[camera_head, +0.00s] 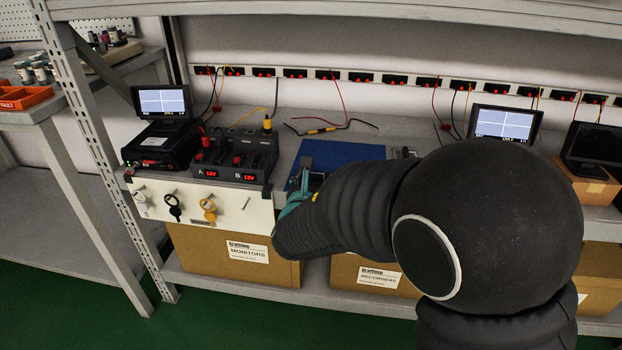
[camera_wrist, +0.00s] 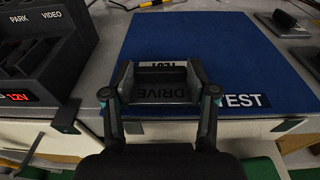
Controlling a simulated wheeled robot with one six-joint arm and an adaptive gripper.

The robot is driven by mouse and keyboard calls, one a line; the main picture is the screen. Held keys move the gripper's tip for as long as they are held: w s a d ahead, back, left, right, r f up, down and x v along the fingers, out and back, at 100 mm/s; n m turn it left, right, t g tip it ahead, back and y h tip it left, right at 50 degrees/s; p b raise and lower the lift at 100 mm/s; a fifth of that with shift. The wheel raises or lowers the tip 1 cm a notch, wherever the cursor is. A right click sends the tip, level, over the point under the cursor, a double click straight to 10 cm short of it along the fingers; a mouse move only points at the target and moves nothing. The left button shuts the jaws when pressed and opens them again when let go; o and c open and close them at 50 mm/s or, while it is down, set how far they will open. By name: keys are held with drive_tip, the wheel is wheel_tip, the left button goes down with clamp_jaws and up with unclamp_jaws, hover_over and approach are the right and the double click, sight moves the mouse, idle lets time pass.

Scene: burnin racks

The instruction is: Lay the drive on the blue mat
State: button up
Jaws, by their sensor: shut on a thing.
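The drive (camera_wrist: 158,93) is a dark grey block marked DRIVE, with a white label at its far end. My gripper (camera_wrist: 160,97) is shut on it, one finger on each side. In the wrist view the drive is over the near part of the blue mat (camera_wrist: 215,45), which has a TEST label at its near right corner. I cannot tell whether the drive touches the mat. In the head view the blue mat (camera_head: 345,152) lies on the shelf, and my arm hides most of the gripper and the drive.
Left of the mat stands a dark dock (camera_head: 235,155) with red 12V displays, also in the wrist view (camera_wrist: 40,50). A monitor (camera_head: 163,102) stands further left, another (camera_head: 504,124) to the right. Loose cables (camera_head: 330,127) lie behind the mat. Cardboard boxes (camera_head: 235,256) sit below.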

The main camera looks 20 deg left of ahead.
drive_tip(key=shift+f, duration=0.15)
drive_tip(key=o, duration=1.2)
